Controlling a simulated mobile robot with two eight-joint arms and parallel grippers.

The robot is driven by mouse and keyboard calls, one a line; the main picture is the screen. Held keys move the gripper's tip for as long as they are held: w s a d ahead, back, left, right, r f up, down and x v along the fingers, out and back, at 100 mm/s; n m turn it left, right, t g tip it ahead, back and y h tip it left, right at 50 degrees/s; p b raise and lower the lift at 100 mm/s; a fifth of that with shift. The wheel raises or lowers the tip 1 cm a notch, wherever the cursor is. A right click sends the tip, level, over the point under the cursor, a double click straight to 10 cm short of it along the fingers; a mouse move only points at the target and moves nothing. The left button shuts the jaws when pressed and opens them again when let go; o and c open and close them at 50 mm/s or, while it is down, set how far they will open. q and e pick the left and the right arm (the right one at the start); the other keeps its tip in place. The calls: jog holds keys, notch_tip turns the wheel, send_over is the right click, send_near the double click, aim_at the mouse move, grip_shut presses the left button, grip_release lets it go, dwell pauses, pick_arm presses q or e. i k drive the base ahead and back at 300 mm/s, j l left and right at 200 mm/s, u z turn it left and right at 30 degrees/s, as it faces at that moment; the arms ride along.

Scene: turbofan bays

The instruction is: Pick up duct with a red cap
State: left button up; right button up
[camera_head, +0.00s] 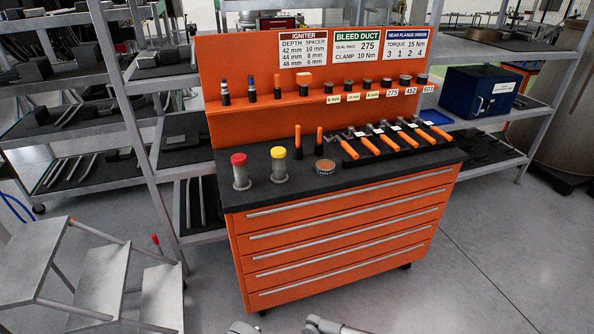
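The duct with a red cap (240,171) stands upright on the dark top of the orange tool cabinet, near its left front corner. Its body is grey and the red cap is on top. A similar duct with a yellow cap (279,164) stands just to its right, a small gap apart. Only small grey pieces of my arms show at the bottom edge, below the cabinet. Neither gripper's fingers are in view, and nothing touches the red-capped duct.
The orange cabinet (350,232) has a back panel with a shelf of small parts and signs. A round tin (325,167) and a rack of orange-handled tools (395,142) are further right on top. Metal steps (100,285) stand at left. The floor to the right is clear.

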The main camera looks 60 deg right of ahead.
aim_at(243, 183)
jog(key=z, duration=1.45)
